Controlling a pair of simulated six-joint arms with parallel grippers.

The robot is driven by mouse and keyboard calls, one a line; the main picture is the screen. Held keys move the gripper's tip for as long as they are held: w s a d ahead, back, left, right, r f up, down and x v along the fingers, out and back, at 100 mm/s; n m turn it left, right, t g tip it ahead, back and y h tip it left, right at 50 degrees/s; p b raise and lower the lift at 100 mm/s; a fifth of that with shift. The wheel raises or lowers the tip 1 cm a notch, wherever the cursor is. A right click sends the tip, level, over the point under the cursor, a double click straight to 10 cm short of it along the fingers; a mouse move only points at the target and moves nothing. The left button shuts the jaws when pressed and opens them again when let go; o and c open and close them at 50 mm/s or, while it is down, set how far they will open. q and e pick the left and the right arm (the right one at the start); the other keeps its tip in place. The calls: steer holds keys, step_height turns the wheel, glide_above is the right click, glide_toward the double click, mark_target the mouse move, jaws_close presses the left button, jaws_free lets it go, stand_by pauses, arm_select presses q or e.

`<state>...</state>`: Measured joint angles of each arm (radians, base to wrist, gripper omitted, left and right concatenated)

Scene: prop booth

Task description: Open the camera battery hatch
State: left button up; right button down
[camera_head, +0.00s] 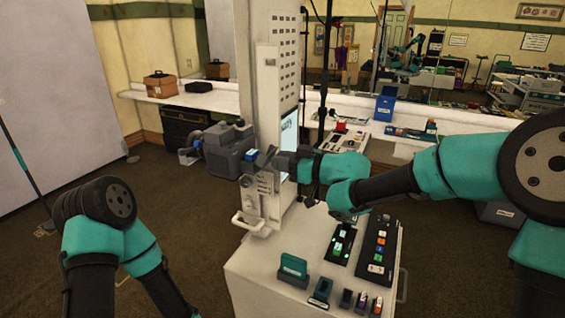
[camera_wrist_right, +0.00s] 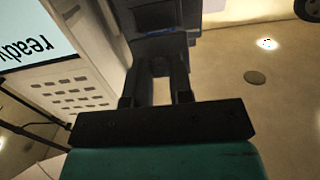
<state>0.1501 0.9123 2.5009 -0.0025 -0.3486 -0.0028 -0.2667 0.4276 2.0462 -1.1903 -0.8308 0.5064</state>
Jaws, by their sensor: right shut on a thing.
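A bulky dark grey, camera-like device (camera_head: 222,148) sits left of the white booth column in the head view. A small blue part (camera_head: 249,155) shows on its right side. My right gripper (camera_head: 268,160) reaches in from the right at this side, close to the blue part. In the right wrist view, my right gripper (camera_wrist_right: 162,85) is shut on a dark part with blue edges (camera_wrist_right: 158,18). I cannot tell whether this is the battery hatch or how far it is open. My left arm is at the lower left; its gripper is outside the view.
The white booth column (camera_head: 258,95) with a lit screen (camera_head: 289,130) stands close beside my right gripper. A white cart (camera_head: 250,270) in front carries control panels (camera_head: 378,245) and a green-topped holder (camera_head: 293,266). Open floor lies to the left.

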steer(key=shift+a+r+g+h, duration=0.15)
steer(key=shift+r+g+h, duration=0.45)
steer(key=shift+h, duration=0.4)
steer(key=c, duration=1)
jaws_free()
steer(key=v, duration=1.7)
steer(key=shift+s, duration=0.1)
steer(key=shift+f, duration=0.1)
